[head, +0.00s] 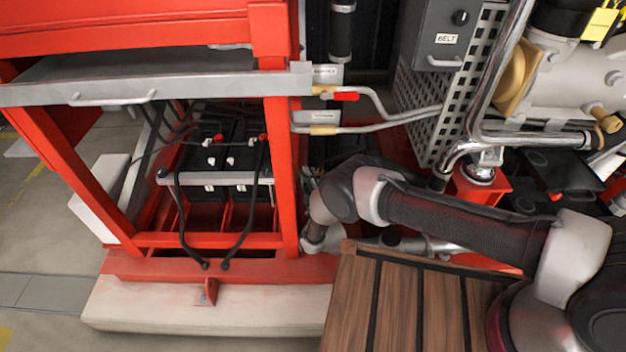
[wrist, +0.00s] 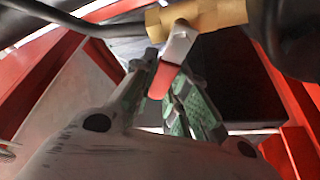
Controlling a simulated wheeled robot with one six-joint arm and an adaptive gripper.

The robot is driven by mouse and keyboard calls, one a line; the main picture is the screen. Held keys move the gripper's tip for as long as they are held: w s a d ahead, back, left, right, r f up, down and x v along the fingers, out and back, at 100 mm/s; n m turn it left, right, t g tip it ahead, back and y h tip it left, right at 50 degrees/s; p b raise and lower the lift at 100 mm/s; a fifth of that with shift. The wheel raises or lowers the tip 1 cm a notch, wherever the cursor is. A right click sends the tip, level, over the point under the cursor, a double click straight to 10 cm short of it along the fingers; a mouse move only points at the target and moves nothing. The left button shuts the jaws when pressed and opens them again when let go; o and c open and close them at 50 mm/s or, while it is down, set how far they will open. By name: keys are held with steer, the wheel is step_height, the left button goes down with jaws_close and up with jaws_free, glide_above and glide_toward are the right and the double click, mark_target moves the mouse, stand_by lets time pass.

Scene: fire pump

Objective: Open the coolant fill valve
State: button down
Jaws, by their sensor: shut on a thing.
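In the wrist view a brass valve body (wrist: 210,14) sits on a pipe at the top. Its grey lever with a red grip (wrist: 163,80) points down and slightly left, across the pipe. My gripper (wrist: 170,78) is shut on the red grip, with one green-padded finger on each side. In the head view my gripper is not clearly seen; my arm reaches left to the red frame. An upper brass valve with a red handle (head: 346,96) lies along its pipe there. A lower brass valve (head: 323,130) shows no clear handle. I cannot tell from the head view which valve I hold.
The red frame post (head: 281,170) and a battery bay (head: 225,150) stand left of my arm. A perforated guard (head: 440,105) and a grey BELT box (head: 446,38) are to the right. A slatted wooden surface (head: 400,305) lies below my arm.

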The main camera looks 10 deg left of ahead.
steer(key=m+t, duration=0.1)
steer(key=m, duration=0.1)
steer(key=d+r+m+t+h, duration=0.1)
steer(key=m, duration=0.2)
steer(key=shift+w+d+r+m, duration=0.15)
steer(key=shift+d+m, duration=0.05)
steer(key=shift+m, duration=0.1)
steer(key=shift+w+d+r+m+t+h, duration=0.1)
steer(key=shift+d+m+t+h, duration=0.2)
steer(key=shift+m, duration=0.55)
steer(key=shift+d+r+m+t+h, duration=0.15)
steer(key=shift+m+t+h, duration=0.25)
steer(key=shift+m, duration=0.4)
steer(key=shift+w+d+r+m+t+h, duration=0.1)
steer(key=shift+d+m+t+h, duration=0.25)
steer(key=shift+m, duration=0.5)
steer(key=shift+h, duration=0.25)
steer(key=c, duration=1.4)
jaws_free()
steer(key=shift+r, duration=0.1)
step_height(320, 180, up, 10)
steer(key=shift+f, duration=0.15)
